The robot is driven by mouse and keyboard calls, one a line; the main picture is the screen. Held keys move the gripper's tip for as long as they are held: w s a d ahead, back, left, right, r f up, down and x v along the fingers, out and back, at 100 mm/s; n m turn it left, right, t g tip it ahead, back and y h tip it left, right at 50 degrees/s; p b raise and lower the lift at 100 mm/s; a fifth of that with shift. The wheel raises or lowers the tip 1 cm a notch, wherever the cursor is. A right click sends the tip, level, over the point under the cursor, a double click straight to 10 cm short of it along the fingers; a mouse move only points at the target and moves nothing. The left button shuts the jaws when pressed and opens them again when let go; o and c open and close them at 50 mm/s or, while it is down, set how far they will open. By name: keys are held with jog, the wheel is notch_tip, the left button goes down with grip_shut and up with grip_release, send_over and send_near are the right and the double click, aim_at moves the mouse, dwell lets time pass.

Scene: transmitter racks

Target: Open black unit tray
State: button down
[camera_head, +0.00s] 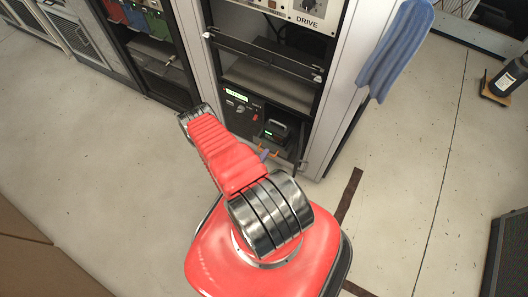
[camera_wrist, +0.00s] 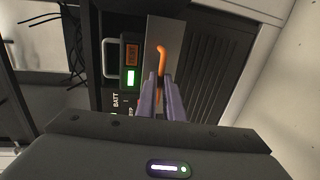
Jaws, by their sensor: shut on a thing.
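The black unit (camera_head: 240,110) sits low in the open grey rack, with a lit green display and small controls on its front. At its right is a bay with a small dark device (camera_head: 275,132) with a green light. In the wrist view this device shows a grey carry handle, an orange display, a lit green display (camera_wrist: 130,78) and a "BATT" label. A grey tray panel (camera_wrist: 168,32) beside it bears an orange hooked handle (camera_wrist: 161,58). My gripper (camera_wrist: 160,84) has its purple-grey fingers closed on this handle. It is small in the head view (camera_head: 264,154).
Rack posts stand on both sides, and a blue cloth (camera_head: 395,48) hangs on the right one. Another rack with coloured modules (camera_head: 135,18) is at left. A black bottle (camera_head: 510,75) stands on a small base at far right. The floor around is mostly clear.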

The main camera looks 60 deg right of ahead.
jog(key=shift+a+f, duration=0.1)
jog(key=shift+f, duration=0.1)
jog(key=c, duration=1.9)
grip_release()
jog(key=shift+r, duration=0.1)
jog(key=a+r, duration=0.2)
jog(key=a, duration=1.1)
jog(key=shift+a+r, duration=0.25)
jog(key=shift+r, duration=0.05)
jog(key=shift+w, duration=0.1)
